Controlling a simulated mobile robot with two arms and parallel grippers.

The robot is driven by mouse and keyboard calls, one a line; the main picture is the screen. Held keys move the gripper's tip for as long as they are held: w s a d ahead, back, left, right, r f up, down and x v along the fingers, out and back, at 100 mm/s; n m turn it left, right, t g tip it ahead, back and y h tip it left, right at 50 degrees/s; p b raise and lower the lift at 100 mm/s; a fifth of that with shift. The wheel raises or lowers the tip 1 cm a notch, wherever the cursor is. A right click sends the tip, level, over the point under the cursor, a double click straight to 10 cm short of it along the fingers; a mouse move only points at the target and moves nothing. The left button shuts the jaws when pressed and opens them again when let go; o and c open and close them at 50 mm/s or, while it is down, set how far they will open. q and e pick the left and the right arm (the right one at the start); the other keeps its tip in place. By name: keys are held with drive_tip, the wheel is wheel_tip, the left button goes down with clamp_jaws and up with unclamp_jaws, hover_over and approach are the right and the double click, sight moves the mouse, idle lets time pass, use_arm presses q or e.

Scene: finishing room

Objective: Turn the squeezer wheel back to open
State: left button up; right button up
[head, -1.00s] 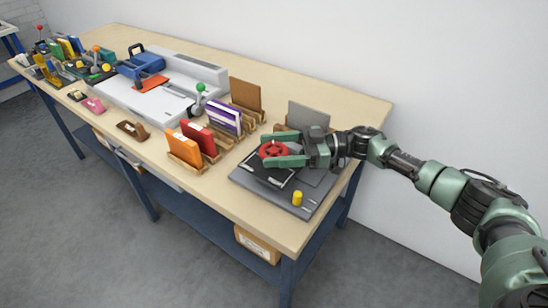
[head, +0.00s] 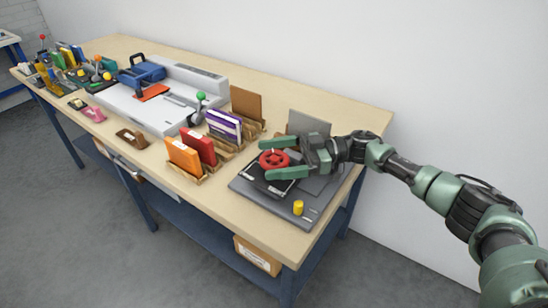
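The red squeezer wheel (head: 274,160) sits on top of the black squeezer (head: 268,181), which stands on a grey base board (head: 296,220) at the table's near right end. My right gripper (head: 274,157) reaches in from the right with its green fingers apart. One finger is on the far side of the wheel and the other on the near side. A gap shows between the fingers and the wheel's rim, so the gripper looks open around it. The near finger hides part of the squeezer. My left gripper is out of view.
A yellow knob (head: 298,208) stands on the base board's near corner. An upright grey panel (head: 309,123) is behind my gripper. Wooden racks with orange (head: 183,156), red (head: 199,145) and purple (head: 224,124) booklets stand to the left. A white machine (head: 150,110) is farther left.

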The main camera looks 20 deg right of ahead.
sight(274, 158)
wheel_tip(274, 158, up, 20)
idle(0.6)
